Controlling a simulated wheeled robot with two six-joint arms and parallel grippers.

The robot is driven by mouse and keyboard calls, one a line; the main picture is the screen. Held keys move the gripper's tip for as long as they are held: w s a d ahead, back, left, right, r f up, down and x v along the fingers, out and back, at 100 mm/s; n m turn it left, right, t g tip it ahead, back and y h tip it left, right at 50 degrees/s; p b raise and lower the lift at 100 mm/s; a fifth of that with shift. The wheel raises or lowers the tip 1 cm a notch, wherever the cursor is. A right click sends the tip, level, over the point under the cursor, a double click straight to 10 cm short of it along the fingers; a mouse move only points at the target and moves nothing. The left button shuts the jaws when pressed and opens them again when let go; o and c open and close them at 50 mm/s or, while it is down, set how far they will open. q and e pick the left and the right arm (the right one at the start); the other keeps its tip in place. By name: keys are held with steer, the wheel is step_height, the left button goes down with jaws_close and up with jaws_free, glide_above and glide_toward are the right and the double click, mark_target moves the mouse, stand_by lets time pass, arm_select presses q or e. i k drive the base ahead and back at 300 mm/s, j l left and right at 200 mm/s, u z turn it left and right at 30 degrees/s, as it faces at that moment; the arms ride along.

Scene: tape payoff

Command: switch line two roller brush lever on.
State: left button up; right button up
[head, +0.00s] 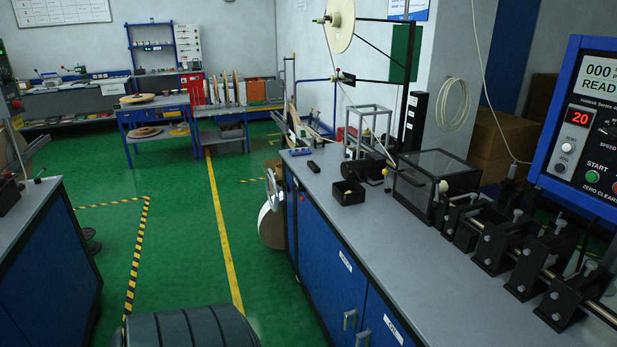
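No label for a line two roller brush lever can be read in the head view, so I cannot tell which part it is. A pale round knob (443,186) stands at the front corner of a clear dark-framed box (432,168) on the right workbench. A smaller yellow knob (386,172) shows to its left. A row of black clamp blocks (497,250) with grey knobs runs along a rod at the right. Neither of my grippers is in view.
The grey-topped workbench (345,225) with blue doors fills the right. A control panel (590,140) showing a red 20 stands above it. A cream reel (340,22) hangs at the back. Another bench (25,225) is at the left. Green floor (185,225) lies open between.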

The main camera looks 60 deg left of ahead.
mark_target(384, 172)
steer(key=u, duration=1.5)
steer(key=i+j+u, duration=0.2)
steer(key=i+j, duration=0.15)
steer(key=i+j+u, duration=0.2)
steer(key=i, duration=0.3)
steer(key=j, duration=0.1)
